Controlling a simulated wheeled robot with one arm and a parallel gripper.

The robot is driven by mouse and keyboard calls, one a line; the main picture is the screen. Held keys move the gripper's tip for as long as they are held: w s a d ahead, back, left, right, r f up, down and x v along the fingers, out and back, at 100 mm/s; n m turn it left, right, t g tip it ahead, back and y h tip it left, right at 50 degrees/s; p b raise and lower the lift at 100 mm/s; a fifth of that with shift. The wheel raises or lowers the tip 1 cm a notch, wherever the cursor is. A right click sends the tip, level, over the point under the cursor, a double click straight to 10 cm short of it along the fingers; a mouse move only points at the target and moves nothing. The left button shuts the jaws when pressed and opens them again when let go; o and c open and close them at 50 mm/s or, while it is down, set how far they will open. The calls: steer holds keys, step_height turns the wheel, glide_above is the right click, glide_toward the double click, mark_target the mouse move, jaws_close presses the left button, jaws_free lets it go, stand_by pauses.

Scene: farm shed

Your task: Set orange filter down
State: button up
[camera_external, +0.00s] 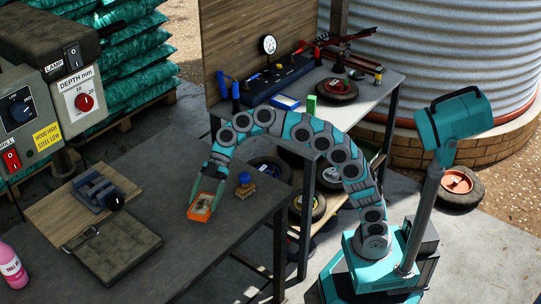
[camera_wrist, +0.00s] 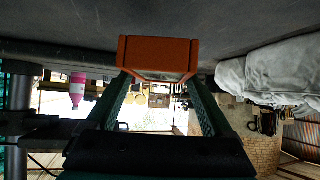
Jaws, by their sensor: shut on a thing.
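The orange filter (camera_external: 201,208) is a boxy block with a pale face, low over the dark grey workbench (camera_external: 185,262). My gripper (camera_external: 208,184) reaches down from above and is shut on the filter's upper end. In the wrist view the filter (camera_wrist: 158,50) sits between the two green fingertips of my gripper (camera_wrist: 158,76), with the dark bench surface running across the top of the picture. I cannot tell whether the filter's lower edge touches the bench.
A brush with a blue knob (camera_external: 245,184) stands right of the filter. The bench front is clear. White cloth (camera_wrist: 270,70) shows in the wrist view.

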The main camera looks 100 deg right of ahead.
mark_target(205, 207)
steer(key=shift+f, duration=2.05)
steer(key=shift+f+b, duration=0.15)
steer(key=shift+b, duration=0.15)
steer(key=o, duration=1.4)
steer(key=shift+o, duration=0.2)
steer(key=shift+d+r+p, duration=0.1)
steer(key=shift+r+p, duration=0.2)
steer(key=shift+p, duration=0.05)
steer(key=v, duration=1.1)
steer(key=shift+s+d+r+b, duration=0.2)
steer(key=shift+d+r+b, duration=0.05)
steer(key=shift+d+b, duration=0.1)
